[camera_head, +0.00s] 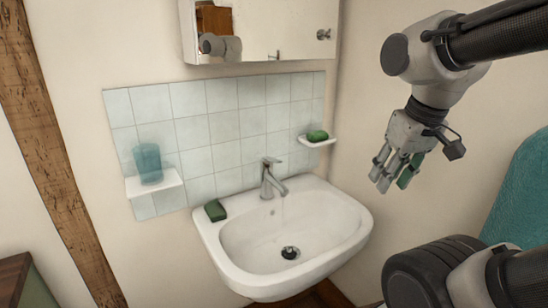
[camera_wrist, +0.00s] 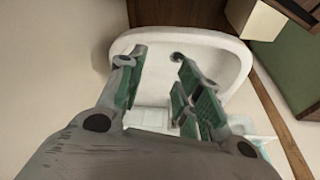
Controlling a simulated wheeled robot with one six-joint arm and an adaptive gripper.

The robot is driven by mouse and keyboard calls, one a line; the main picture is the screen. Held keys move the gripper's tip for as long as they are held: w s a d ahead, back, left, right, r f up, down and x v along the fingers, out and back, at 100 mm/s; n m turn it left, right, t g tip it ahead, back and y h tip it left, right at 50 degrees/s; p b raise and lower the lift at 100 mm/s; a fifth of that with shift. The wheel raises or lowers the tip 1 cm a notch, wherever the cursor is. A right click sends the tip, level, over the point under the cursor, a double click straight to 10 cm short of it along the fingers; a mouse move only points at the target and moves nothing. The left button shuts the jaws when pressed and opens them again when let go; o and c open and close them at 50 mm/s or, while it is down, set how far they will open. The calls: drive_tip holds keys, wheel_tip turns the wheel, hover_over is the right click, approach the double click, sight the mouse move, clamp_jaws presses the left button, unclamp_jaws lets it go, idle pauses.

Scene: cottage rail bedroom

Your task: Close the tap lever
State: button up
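The chrome tap (camera_head: 268,182) stands at the back rim of the white washbasin (camera_head: 345,225). Its lever (camera_head: 271,160) is on top of the tap body, above the spout. A faint streak below the spout may be water, but I cannot tell. My gripper (camera_head: 394,183) hangs in the air right of the basin, well apart from the tap, fingers pointing down. In the wrist view my gripper (camera_wrist: 158,64) is open, with green-padded fingers apart and nothing between them. The basin (camera_wrist: 205,42) lies beyond the fingers there; I cannot make out the tap or lever.
A dark green block (camera_head: 215,210) lies on the basin's left rim. A shelf (camera_head: 170,186) with a blue cup (camera_head: 148,163) is left, and a soap dish with green soap (camera_head: 317,135) is right. A mirror cabinet (camera_head: 262,30) hangs above; a teal towel (camera_head: 518,195) hangs right.

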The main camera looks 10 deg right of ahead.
drive_tip(key=w+a+n, duration=0.1)
drive_tip(key=w+a, duration=0.2)
drive_tip(key=w, duration=0.3)
drive_tip(key=w+a+r, duration=0.1)
drive_tip(key=w+a, duration=0.2)
drive_tip(key=w, duration=0.3)
drive_tip(key=w+a+n, duration=0.1)
drive_tip(key=w+a, duration=0.3)
drive_tip(key=w, duration=0.1)
drive_tip(key=shift+w+r+n+y, duration=0.2)
drive_tip(key=shift+w+n+y, duration=0.1)
drive_tip(key=shift+w+y, duration=0.1)
clamp_jaws()
drive_tip(key=w+a+r+t+y, duration=0.1)
drive_tip(key=w+a+r+t, duration=0.3)
drive_tip(key=w, duration=0.5)
drive_tip(key=g, duration=0.1)
hover_over(278, 160)
drive_tip(key=f, duration=0.7)
drive_tip(key=shift+w+a, duration=0.1)
drive_tip(key=shift+w, duration=0.2)
drive_tip(key=f, duration=0.3)
drive_tip(key=shift+s+f, duration=0.15)
drive_tip(key=shift+s, duration=0.05)
drive_tip(key=shift+s+f, duration=0.1)
drive_tip(key=shift+f, duration=0.35)
